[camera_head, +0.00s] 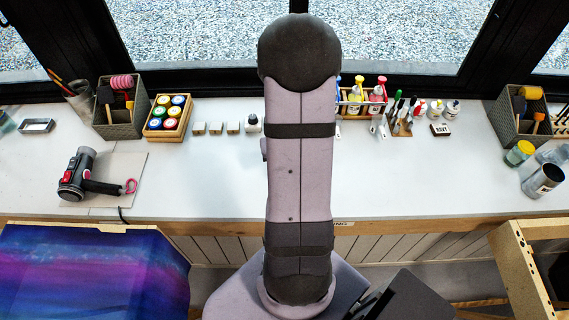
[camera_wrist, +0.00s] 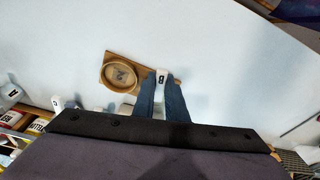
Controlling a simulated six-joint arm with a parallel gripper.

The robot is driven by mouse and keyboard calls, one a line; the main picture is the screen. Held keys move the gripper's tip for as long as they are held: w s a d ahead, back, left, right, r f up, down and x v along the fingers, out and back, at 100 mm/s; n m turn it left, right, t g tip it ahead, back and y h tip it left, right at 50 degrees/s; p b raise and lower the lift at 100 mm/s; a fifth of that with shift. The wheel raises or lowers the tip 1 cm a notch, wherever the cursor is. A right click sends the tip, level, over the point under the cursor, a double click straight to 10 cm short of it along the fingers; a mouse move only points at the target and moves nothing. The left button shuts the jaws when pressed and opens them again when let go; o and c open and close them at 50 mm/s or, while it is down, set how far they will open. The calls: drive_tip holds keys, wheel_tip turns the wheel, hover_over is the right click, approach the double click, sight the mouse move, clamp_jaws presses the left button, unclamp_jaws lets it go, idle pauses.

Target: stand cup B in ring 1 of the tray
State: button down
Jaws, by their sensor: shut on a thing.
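The wooden tray (camera_wrist: 148,70) lies just beyond and to the left of the fingertips. A round raised ring (camera_wrist: 104,73) stands on its left part; the mark inside it is too small to read. In the head view my arm hides the gripper, cup and tray.
Several small pale blocks (camera_head: 216,128) and a small bottle (camera_head: 253,123) stand left of my arm.

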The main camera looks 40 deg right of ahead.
drive_tip(key=shift+f+b, duration=0.35)
drive_tip(key=shift+f, duration=0.05)
drive_tip(key=c, duration=1.7)
unclamp_jaws()
drive_tip(key=shift+r, duration=0.1)
drive_tip(key=shift+s+a+r+b, duration=0.1)
drive_tip(key=shift+s+r+b, duration=0.1)
drive_tip(key=shift+r, duration=1)
drive_tip(key=shift+s+a+r+b, duration=0.15)
drive_tip(key=shift+s+r, duration=0.1)
drive_tip(key=shift+r, duration=0.9)
drive_tip(key=shift+s+a+r+b, duration=0.1)
drive_tip(key=shift+s+r, duration=0.1)
drive_tip(key=shift+r, duration=1)
